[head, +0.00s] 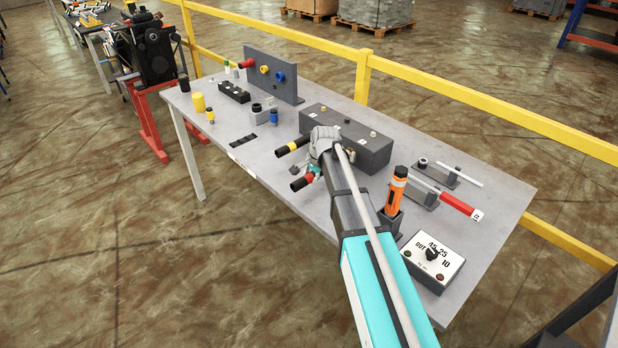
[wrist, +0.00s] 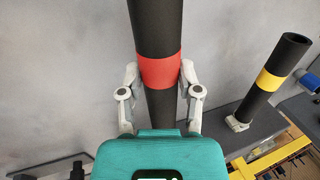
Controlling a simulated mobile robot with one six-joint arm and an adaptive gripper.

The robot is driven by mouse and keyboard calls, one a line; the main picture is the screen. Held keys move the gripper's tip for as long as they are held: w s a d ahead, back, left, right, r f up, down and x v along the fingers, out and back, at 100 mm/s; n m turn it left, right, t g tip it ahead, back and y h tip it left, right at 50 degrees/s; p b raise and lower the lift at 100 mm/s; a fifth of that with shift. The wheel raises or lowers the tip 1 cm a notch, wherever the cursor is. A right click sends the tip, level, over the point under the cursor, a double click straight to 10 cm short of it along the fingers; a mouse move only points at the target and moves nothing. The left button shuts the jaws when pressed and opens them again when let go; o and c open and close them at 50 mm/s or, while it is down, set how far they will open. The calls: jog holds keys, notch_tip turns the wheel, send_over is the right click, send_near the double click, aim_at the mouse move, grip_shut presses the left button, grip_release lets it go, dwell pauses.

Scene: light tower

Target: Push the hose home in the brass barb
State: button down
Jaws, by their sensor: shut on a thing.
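A black hose with a red band (head: 301,183) points out toward the table's front edge in the head view. In the wrist view the red-banded hose (wrist: 158,30) runs up the middle between both fingers. My gripper (wrist: 160,76) is shut on it at the red band; the gripper (head: 313,172) also shows in the head view. A small brass fitting (head: 350,154) shows at the front face of the dark grey block (head: 378,158), partly behind my arm. The hose's inner end is hidden, so I cannot tell whether it touches a barb.
A black hose with a yellow band (head: 292,146) is close beside; it stands right in the wrist view (wrist: 268,80). An orange tool (head: 397,190) in a holder and a dial box (head: 433,258) are right of my arm.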

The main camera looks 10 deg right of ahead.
jog(key=shift+w+d, duration=0.5)
jog(key=shift+d, duration=0.2)
jog(key=shift+w+d, duration=0.45)
jog(key=shift+d, duration=0.2)
jog(key=shift+w+d, duration=0.6)
jog(key=shift+d, duration=0.25)
jog(key=shift+w+d, duration=0.55)
jog(key=shift+d, duration=0.3)
dwell(1.7)
jog(key=shift+c, duration=1)
grip_release()
jog(key=shift+s+a, duration=0.15)
jog(key=shift+a, duration=0.05)
jog(key=shift+s+a, duration=0.8)
jog(key=shift+a, duration=0.35)
jog(key=shift+s+a, duration=0.85)
jog(key=shift+a, duration=0.3)
jog(key=shift+s+a, duration=0.8)
jog(key=shift+a, duration=0.35)
